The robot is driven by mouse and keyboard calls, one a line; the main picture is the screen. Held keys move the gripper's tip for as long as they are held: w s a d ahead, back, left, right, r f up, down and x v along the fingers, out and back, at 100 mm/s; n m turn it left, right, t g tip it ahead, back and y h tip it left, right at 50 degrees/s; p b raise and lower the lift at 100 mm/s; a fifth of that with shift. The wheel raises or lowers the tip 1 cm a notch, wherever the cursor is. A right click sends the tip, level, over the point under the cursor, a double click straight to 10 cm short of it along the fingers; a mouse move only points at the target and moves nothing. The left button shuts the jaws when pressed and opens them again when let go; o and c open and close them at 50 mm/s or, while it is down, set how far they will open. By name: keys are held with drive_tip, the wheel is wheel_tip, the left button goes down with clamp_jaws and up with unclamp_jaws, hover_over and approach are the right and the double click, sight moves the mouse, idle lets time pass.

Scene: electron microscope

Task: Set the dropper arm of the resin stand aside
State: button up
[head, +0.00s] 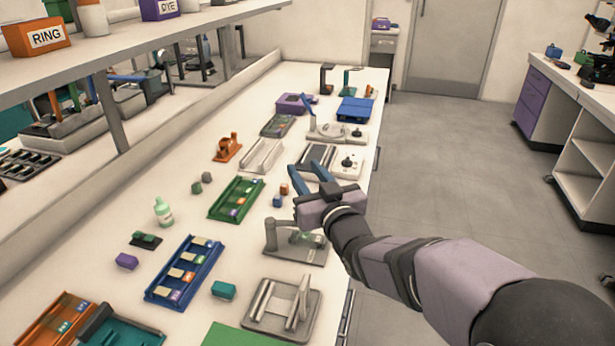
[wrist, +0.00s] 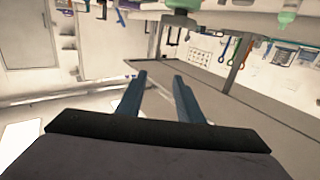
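A grey stand (head: 296,256) with a short upright post at its left end sits near the bench's right edge in the head view. I take it for the resin stand. A pale arm and something greenish (head: 312,240) show on its right part, half behind my wrist, so the dropper arm's exact position is hard to tell. My gripper (head: 306,170) is above the bench, just beyond the stand. Its two blue fingers are apart with nothing between them, and they also show apart in the wrist view (wrist: 158,85).
A green slotted tray (head: 236,200) and a blue slotted tray (head: 184,272) lie left of the stand. A grey rack with upright plates (head: 283,308) stands in front. A pale green bottle (head: 163,212) is farther left. Small blocks lie near the gripper.

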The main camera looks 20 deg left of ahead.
drive_tip(key=shift+w+d+f+m+h, duration=0.1)
drive_tip(key=shift+w+d+m+h, duration=0.1)
drive_tip(key=shift+w+d, duration=0.35)
drive_tip(key=shift+w+d+f+m+h, duration=0.1)
drive_tip(key=shift+w+d+h, duration=0.15)
drive_tip(key=shift+d, duration=0.45)
clamp_jaws()
drive_tip(key=w+d+f+m+h, duration=0.1)
drive_tip(key=w+d+f+h, duration=0.1)
drive_tip(key=w+d+f, duration=0.35)
drive_tip(key=w+d+f+h+p, duration=0.1)
drive_tip(key=w+d+f, duration=0.2)
drive_tip(key=d+f, duration=0.5)
drive_tip(key=w+d+f+m+h, duration=0.15)
drive_tip(key=w+d+f, duration=0.3)
drive_tip(key=d, duration=0.55)
drive_tip(key=s+a+r+m+g+y, duration=0.3)
drive_tip(key=s+a+g+y, duration=0.2)
drive_tip(key=a+y, duration=0.1)
drive_tip(key=s+a+r+m+g+y, duration=0.3)
drive_tip(key=s+a+g+y, duration=0.3)
drive_tip(key=a, duration=0.1)
drive_tip(key=shift+s+a+r, duration=0.25)
drive_tip(key=shift+a+r, duration=0.05)
drive_tip(key=shift+a, duration=0.1)
